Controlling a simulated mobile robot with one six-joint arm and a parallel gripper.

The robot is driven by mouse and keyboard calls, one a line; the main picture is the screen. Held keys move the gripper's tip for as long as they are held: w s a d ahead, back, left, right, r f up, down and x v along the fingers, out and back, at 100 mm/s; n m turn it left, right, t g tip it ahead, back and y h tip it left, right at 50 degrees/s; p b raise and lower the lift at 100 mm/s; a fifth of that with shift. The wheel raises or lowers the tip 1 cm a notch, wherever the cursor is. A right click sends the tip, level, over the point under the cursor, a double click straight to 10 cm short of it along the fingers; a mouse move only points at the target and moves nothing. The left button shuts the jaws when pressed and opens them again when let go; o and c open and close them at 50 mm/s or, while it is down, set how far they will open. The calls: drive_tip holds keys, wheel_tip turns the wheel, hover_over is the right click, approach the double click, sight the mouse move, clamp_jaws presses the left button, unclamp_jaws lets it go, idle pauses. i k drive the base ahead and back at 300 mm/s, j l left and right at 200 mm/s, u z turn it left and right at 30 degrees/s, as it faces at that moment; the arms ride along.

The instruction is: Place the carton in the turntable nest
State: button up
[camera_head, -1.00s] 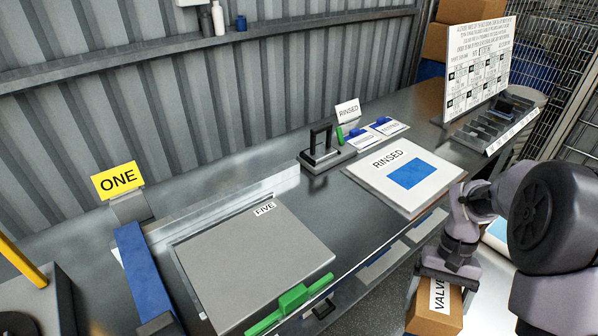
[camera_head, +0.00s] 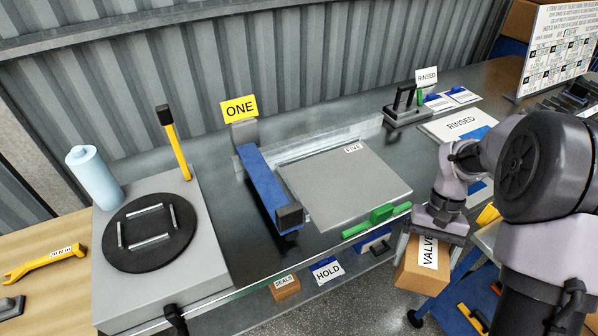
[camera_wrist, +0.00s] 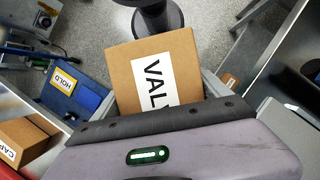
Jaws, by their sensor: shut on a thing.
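A brown carton (camera_head: 415,271) with a white label reading VALVE hangs in my gripper (camera_head: 436,232), in front of the bench's front edge at the right. My gripper is shut on it. The carton also shows in the wrist view (camera_wrist: 128,67), its label partly cut off by the gripper body. The turntable (camera_head: 172,246) is a black disc on a grey box at the left. Its nest (camera_head: 148,227) is a square of several metal strips on the disc, and it is empty. My gripper is well to the right of it.
A yellow-handled lever (camera_head: 176,142) and a pale blue bottle (camera_head: 88,174) stand by the turntable. A blue bar (camera_head: 262,184) under the ONE sign and a grey lid (camera_head: 335,190) with a green handle (camera_head: 376,220) lie between. Boxes (camera_head: 284,287) sit on a shelf below.

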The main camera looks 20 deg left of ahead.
sight(148, 228)
drive_tip(key=k+j+u, duration=0.15)
drive_tip(key=j, duration=0.2)
drive_tip(key=k+j+u, duration=0.35)
drive_tip(key=j, duration=0.4)
drive_tip(key=k+j+u, duration=0.2)
drive_tip(key=j, duration=0.2)
drive_tip(key=k+j+u, duration=0.15)
drive_tip(key=j, duration=0.25)
drive_tip(key=i+j+u, duration=0.35)
drive_tip(key=j, duration=0.25)
drive_tip(key=i+j+u, duration=0.4)
drive_tip(key=i+j, duration=0.05)
drive_tip(key=j, duration=0.05)
